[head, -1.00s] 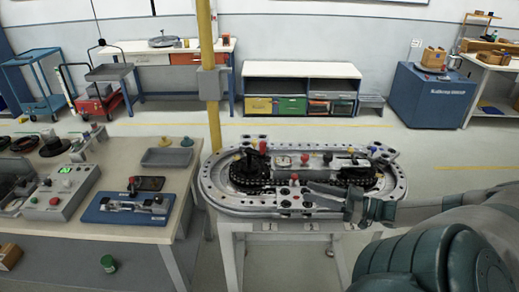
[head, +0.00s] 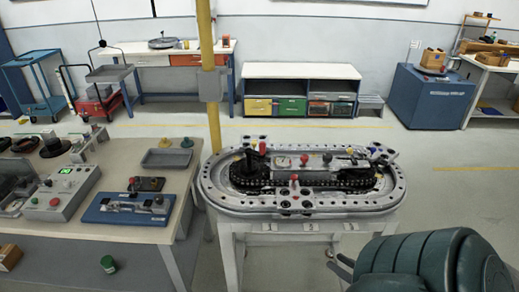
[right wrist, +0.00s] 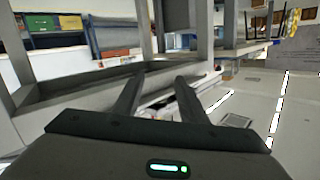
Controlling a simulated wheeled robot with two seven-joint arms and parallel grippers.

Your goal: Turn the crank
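The oval ring track (head: 222,203) stands on a white-legged stand in the middle of the head view, with a dark chain loop inside it. A black upright part (head: 254,162) with a red knob sits at its left end, and dark lever-like parts (head: 380,156) sit at its right end. I cannot tell for sure which of these is the crank. My right gripper (head: 342,264) is low beside the stand, below the track's front right edge and apart from it. In the right wrist view its two fingers (right wrist: 158,84) are spread with nothing between them. My left gripper is not in view.
A workbench (head: 125,152) with a control box (head: 62,192) and a blue fixture (head: 127,211) stands at the left. A yellow post (head: 214,130) rises behind the track's left end. The floor to the right of the track is clear.

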